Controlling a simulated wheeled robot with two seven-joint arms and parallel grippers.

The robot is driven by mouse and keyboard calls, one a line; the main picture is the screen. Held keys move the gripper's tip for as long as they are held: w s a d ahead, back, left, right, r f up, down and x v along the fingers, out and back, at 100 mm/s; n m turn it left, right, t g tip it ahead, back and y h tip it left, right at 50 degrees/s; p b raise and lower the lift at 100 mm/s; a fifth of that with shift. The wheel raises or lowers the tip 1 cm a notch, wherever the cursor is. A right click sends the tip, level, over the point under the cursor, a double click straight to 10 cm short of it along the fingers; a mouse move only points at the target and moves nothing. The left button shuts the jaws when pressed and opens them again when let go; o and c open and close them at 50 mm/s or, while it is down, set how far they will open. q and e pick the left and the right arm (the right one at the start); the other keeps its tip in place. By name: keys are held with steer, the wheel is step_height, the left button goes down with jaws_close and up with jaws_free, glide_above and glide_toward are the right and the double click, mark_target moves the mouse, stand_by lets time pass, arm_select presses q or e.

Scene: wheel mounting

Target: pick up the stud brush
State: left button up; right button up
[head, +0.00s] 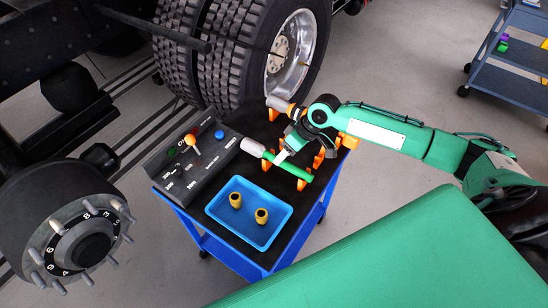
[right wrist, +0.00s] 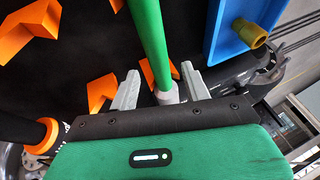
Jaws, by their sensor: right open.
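My right gripper (head: 284,156) is at this tool, pointing down. In the right wrist view the green handle (right wrist: 150,40) runs between the two grey fingertips of my right gripper (right wrist: 158,88), with a grey part at its near end. The fingers are apart, with gaps at both sides. My left gripper is not in view.
A second tool with an orange part (head: 277,103) lies behind my right gripper. A blue tray (head: 226,229) with two brass-coloured nuts stands in front. A control panel (head: 184,168) is at left. Truck tyres (head: 225,55) rise behind the cart; a studded hub (head: 82,235) is at left.

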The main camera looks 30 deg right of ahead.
steer(key=shift+x, duration=1.5)
steer(key=shift+w, duration=0.1)
jaws_close()
steer(key=shift+r, duration=0.1)
steer(key=shift+r, duration=0.45)
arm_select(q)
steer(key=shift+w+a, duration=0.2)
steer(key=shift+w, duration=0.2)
arm_select(e)
step_height(320, 180, up, 19)
